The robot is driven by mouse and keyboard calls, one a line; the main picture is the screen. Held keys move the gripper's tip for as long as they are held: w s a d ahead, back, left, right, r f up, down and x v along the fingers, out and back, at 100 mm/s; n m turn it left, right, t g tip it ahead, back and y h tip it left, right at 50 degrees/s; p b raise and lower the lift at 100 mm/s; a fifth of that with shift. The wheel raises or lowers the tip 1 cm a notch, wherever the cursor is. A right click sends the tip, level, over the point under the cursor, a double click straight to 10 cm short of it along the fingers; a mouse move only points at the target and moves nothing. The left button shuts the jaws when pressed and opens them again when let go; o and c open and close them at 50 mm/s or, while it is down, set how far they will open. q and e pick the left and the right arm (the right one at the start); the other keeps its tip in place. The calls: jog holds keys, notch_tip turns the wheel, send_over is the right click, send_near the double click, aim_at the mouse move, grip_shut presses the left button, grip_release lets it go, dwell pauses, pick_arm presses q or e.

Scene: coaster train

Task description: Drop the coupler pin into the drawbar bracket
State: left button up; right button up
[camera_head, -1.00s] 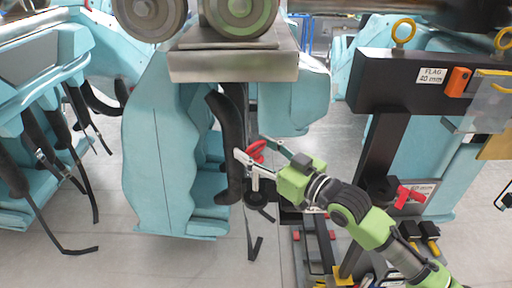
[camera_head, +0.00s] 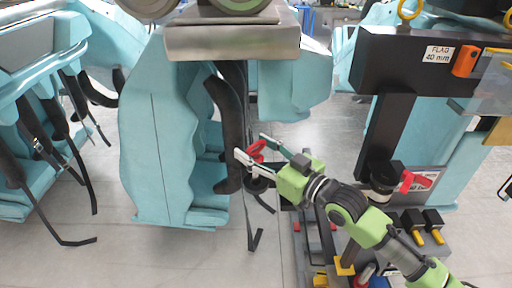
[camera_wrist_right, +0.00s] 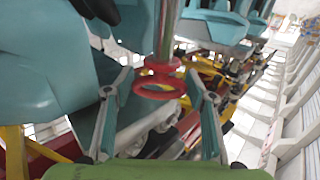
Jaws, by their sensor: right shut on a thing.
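My right gripper (camera_head: 251,148) is in the middle of the head view, in front of a black padded restraint. It is shut on the coupler pin (camera_head: 257,151), whose red ring handle shows between the fingers. In the right wrist view, the red ring (camera_wrist_right: 158,88) lies between the fingertips of my gripper (camera_wrist_right: 160,78), and a pale upright rod shows above it. A dark round piece shows just below the gripper in the head view; I cannot tell whether it belongs to the pin. I cannot make out the drawbar bracket for certain. My left gripper is not in view.
Teal train seats (camera_head: 180,140) with black straps fill the left and centre. A black stand (camera_head: 385,135) with a "FLAG 40 mm" label is at right. A red-handled piece (camera_head: 413,181) sits beside it. Black-and-yellow parts (camera_head: 425,225) lie on a low rack. Grey floor is open at front left.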

jog(key=shift+f+b, duration=2.2)
jog(key=shift+f, duration=1)
jog(key=o, duration=1.5)
jog(key=shift+f, duration=0.2)
jog(key=v, duration=1.2)
jog(key=shift+r, duration=0.2)
